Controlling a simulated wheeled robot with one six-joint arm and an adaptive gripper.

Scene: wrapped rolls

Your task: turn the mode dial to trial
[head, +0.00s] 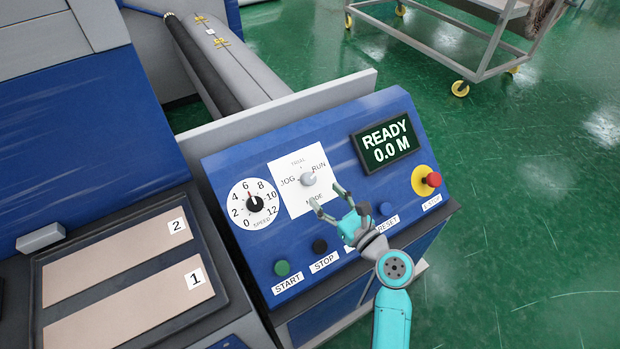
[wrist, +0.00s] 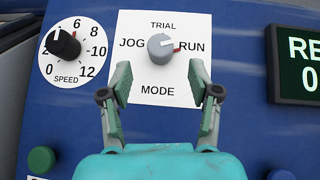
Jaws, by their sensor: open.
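The mode dial (head: 308,179) is a round grey knob on a white plate (wrist: 145,77) marked JOG at left, TRIAL at top and RUN at right. In the wrist view the dial (wrist: 160,48) shows a red mark at its right edge, on the RUN side. My gripper (head: 326,193) is open and empty, just below and right of the dial in the head view. In the wrist view its fingers (wrist: 160,80) stand apart, below the dial on either side, not closed on it. Whether they touch the plate cannot be told.
A speed dial (head: 254,204) sits left of the mode plate. A READY 0.0 M display (head: 386,142) and a red stop button (head: 433,180) are at right. Start (head: 282,268) and stop (head: 320,246) buttons line the lower edge. A cart (head: 470,45) stands behind.

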